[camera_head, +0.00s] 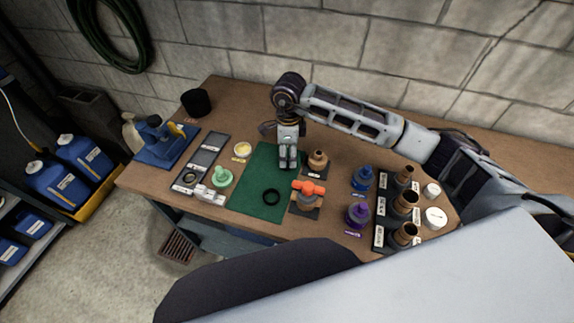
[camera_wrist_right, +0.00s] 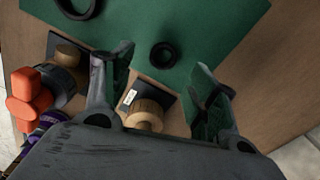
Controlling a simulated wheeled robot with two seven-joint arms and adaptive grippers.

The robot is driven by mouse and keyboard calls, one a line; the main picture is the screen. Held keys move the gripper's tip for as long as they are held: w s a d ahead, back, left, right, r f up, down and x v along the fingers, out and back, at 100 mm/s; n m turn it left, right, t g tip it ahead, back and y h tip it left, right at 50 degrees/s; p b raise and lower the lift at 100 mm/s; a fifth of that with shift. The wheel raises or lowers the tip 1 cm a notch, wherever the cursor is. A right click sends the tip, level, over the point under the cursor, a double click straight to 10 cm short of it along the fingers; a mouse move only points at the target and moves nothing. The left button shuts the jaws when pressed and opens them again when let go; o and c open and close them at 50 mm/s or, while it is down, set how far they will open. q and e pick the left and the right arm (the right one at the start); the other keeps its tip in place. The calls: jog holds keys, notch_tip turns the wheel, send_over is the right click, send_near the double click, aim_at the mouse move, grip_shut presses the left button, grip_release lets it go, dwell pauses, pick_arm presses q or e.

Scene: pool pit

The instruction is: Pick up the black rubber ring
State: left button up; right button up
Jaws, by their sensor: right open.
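A larger black ring (camera_head: 271,197) lies flat on the green mat (camera_head: 251,180); part of it shows at the top left of the right wrist view (camera_wrist_right: 76,6). A smaller, thicker black ring (camera_wrist_right: 162,56) lies on the mat between my open fingertips in the right wrist view. It is hidden behind my gripper in the head view. I cannot tell which ring is the task's. My right gripper (camera_head: 288,163) is open and empty, pointing down over the mat's right part. The wrist view also shows it (camera_wrist_right: 164,62). My left gripper is not in view.
A brown fitting (camera_head: 318,160) stands right beside the gripper, with an orange-topped piece (camera_head: 309,187) nearer. Blue (camera_head: 362,178) and purple (camera_head: 357,215) bottles stand further right. A grey tray (camera_head: 206,157) and a green piece (camera_head: 222,178) lie left. The mat's left part is clear.

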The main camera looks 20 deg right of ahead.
jog(key=shift+w+a+f+p, duration=0.1)
jog(key=shift+f+p, duration=0.1)
jog(key=shift+f, duration=0.65)
jog(key=shift+w+d+f+p, duration=0.1)
jog(key=shift+f+p, duration=0.1)
jog(key=shift+f, duration=0.7)
jog(key=shift+w+a+f+p, duration=0.1)
jog(key=shift+f+p, duration=0.1)
jog(key=shift+f, duration=0.65)
jog(key=shift+c, duration=0.2)
jog(key=c, duration=0.8)
